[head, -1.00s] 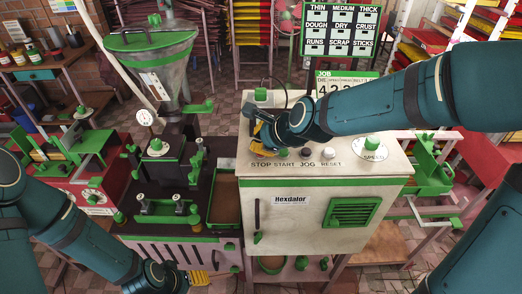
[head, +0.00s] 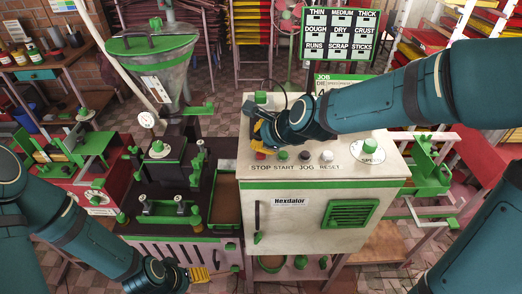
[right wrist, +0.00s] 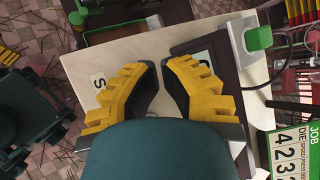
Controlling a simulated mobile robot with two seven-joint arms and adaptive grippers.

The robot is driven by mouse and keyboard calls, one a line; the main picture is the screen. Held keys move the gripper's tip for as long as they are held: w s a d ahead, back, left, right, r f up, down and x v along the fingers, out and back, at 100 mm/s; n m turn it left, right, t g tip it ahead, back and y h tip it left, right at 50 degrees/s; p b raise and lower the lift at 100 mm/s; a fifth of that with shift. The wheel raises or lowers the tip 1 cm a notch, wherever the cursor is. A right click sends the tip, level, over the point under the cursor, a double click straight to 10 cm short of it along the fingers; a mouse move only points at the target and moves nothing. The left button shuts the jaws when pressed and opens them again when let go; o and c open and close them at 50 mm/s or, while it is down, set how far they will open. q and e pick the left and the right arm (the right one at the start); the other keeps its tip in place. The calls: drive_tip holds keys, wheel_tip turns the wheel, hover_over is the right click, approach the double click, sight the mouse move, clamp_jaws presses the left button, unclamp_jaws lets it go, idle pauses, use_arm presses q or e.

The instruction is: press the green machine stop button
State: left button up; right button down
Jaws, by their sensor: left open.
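The machine with a cream top and green trim (head: 290,215) bears a row of controls marked STOP, START, JOG and RESET. A red button (head: 260,155) above the STOP label is partly covered by my right gripper. My right gripper (head: 261,133) points down just above the top's left side; its yellow fingers also show in the right wrist view (right wrist: 161,72), tips close with a narrow gap and nothing seen between them. Whether it touches the button I cannot tell. My left gripper (head: 200,275) is low at the front left, open, with only part of its fingers visible.
A green start button (head: 283,155), black jog button (head: 305,155), white reset button (head: 327,155) and green speed knob (head: 370,145) sit to the right. A green knob (head: 260,98) stands behind. The extruder hopper (head: 160,70) rises at left.

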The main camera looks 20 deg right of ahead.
wheel_tip(320, 180, up, 5)
drive_tip(key=p, duration=0.5)
idle(0.5)
idle(0.4)
